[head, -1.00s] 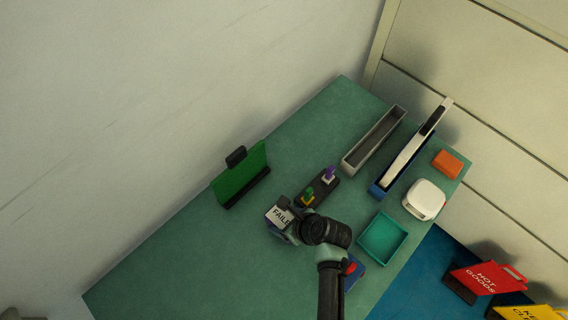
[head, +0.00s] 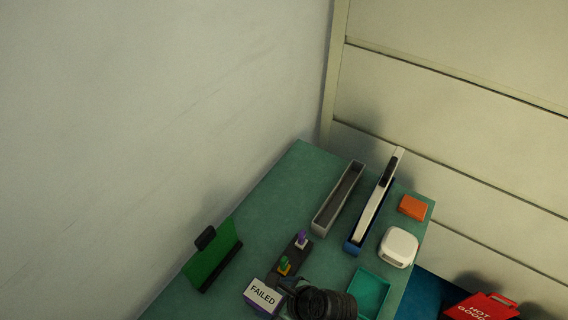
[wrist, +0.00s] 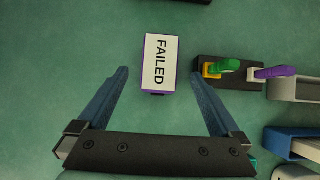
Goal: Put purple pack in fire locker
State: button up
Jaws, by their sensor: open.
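The purple pack (wrist: 159,64) lies on the green table with a white top lettered FAILED and thin purple sides. It also shows at the lower middle of the head view (head: 262,297). My gripper (wrist: 160,73) is open and empty, with its blue fingers to either side of the pack in the wrist view. I cannot tell how far above the table the fingertips are. In the head view my wrist covers the table just right of the pack.
A dark block with green and purple keys (head: 293,256) stands close beside the pack. A green panel (head: 212,257) stands at the left. A grey trough (head: 339,198), blue holder (head: 354,246), white device (head: 398,247), orange block (head: 412,207) and teal tray (head: 385,286) lie rightward.

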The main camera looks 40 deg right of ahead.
jog(key=v, duration=0.5)
jog(key=shift+s+d+r, duration=0.1)
jog(key=shift+r, duration=0.1)
